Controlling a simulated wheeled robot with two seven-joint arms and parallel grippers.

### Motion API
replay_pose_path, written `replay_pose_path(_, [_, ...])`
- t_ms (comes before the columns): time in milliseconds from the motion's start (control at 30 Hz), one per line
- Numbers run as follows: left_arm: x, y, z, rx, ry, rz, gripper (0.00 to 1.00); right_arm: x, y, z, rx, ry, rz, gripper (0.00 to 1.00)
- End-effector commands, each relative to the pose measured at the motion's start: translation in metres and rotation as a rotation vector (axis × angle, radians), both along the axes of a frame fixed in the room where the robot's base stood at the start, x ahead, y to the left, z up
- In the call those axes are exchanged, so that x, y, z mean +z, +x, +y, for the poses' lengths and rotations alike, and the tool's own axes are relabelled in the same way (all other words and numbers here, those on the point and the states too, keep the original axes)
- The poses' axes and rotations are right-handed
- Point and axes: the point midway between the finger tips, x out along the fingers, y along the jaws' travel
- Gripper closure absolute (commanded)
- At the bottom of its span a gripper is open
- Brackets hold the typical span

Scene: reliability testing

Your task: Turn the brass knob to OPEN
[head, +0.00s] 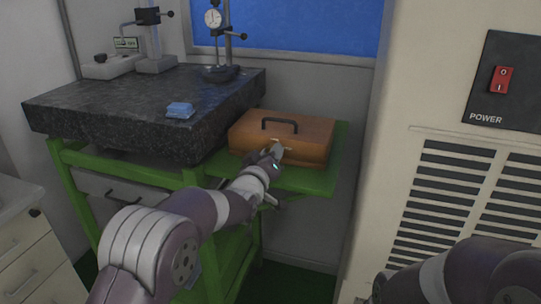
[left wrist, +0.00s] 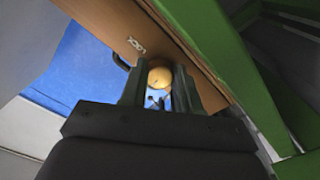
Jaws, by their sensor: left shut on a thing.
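The brown wooden case (head: 300,132) with a dark top handle (head: 280,122) sits on the green shelf in the head view. My left gripper (head: 277,152) is at its front face. In the left wrist view the round brass knob (left wrist: 160,77) is between the two fingers of my left gripper (left wrist: 160,92), which are shut on it. A pale label (left wrist: 137,44), which seems to read LOCK, is on the case beside the knob. The knob is hidden in the head view, and no OPEN mark can be made out. My right gripper is out of view.
A dark granite plate (head: 130,105) on a green stand (head: 165,170) is left of the case, with a small blue block (head: 179,110) and gauge stands on it. A cream cabinet with a red power switch (head: 501,80) stands close on the right.

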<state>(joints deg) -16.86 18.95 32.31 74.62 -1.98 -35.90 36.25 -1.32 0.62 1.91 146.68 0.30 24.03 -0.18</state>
Motion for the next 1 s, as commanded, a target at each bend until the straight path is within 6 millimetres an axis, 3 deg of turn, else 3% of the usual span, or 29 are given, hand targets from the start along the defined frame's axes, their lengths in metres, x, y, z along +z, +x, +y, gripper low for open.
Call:
replay_pose_path(200, [0.0,0.0,0.0,0.001,-0.001,0.0,0.99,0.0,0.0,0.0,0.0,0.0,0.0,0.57])
replay_pose_path(233, [0.0,0.0,0.0,0.001,-0.001,0.0,0.66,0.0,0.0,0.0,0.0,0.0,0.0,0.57])
replay_pose_path(300, [0.0,0.0,0.0,0.001,0.0,-0.001,0.43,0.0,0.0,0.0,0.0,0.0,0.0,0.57])
replay_pose_path(667, [0.0,-0.005,0.002,0.0,0.001,0.0,0.43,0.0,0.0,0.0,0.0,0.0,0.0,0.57])
replay_pose_path(767, [0.0,-0.019,0.006,0.0,0.001,0.0,0.43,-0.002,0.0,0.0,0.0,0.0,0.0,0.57])
replay_pose_path(1000, [0.0,-0.076,0.025,0.001,0.001,-0.001,0.43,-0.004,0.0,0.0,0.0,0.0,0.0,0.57])
